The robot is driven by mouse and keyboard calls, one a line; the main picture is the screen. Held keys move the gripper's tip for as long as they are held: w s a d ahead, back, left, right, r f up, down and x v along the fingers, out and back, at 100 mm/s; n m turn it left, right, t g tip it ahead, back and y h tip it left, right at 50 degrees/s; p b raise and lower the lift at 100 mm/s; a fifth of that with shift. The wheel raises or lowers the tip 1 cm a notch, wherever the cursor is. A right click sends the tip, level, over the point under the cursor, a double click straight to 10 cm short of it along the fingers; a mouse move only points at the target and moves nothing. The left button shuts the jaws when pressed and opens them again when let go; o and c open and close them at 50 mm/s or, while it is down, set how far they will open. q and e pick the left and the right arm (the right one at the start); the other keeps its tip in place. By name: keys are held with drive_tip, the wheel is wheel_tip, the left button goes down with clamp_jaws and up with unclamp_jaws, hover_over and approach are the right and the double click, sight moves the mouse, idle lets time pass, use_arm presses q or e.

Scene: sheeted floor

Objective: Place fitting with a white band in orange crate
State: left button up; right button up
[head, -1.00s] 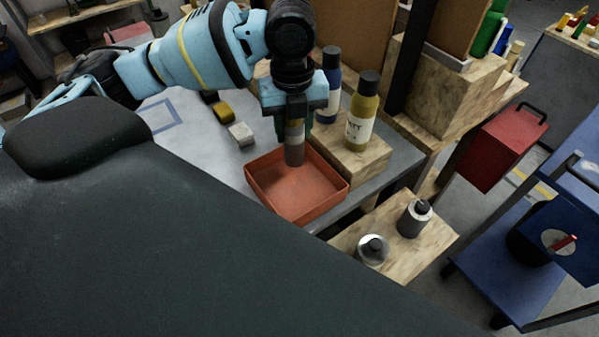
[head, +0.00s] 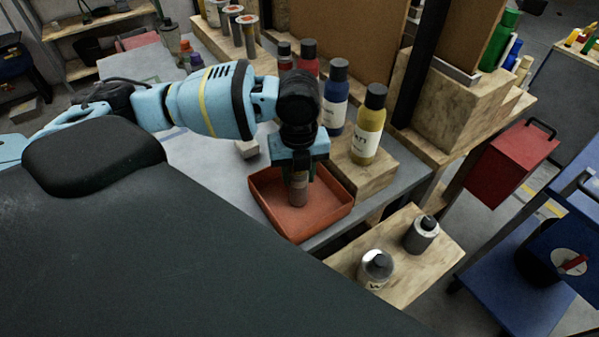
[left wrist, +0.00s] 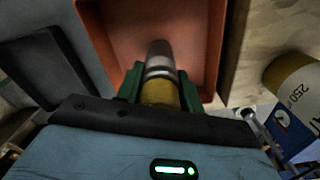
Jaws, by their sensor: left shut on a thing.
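The orange crate (head: 328,212) is an open, shallow tray on the grey bench, and it also fills the upper middle of the left wrist view (left wrist: 118,25). My left gripper (head: 299,178) points down over the crate and is shut on the fitting (head: 298,192), a short upright cylinder. In the left wrist view the fitting (left wrist: 160,65) sits between the green fingertips (left wrist: 160,92), with a yellowish near part, a pale shiny band and a grey far end. Its lower end is within the crate's outline; I cannot tell whether it touches the floor. My right gripper is not seen.
A wooden block (head: 362,178) with a blue bottle (head: 335,100) and a yellow bottle (head: 369,125) stands close behind the crate. A lower wooden stand (head: 400,262) with two grey bottles is at front right.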

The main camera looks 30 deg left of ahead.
use_arm(q)
drive_tip(key=shift+f, duration=0.2)
drive_tip(key=o, duration=1.1)
wheel_tip(320, 180, up, 12)
drive_tip(key=shift+r+p, duration=0.1)
drive_tip(key=shift+p, duration=0.35)
drive_tip(key=shift+d, duration=0.1)
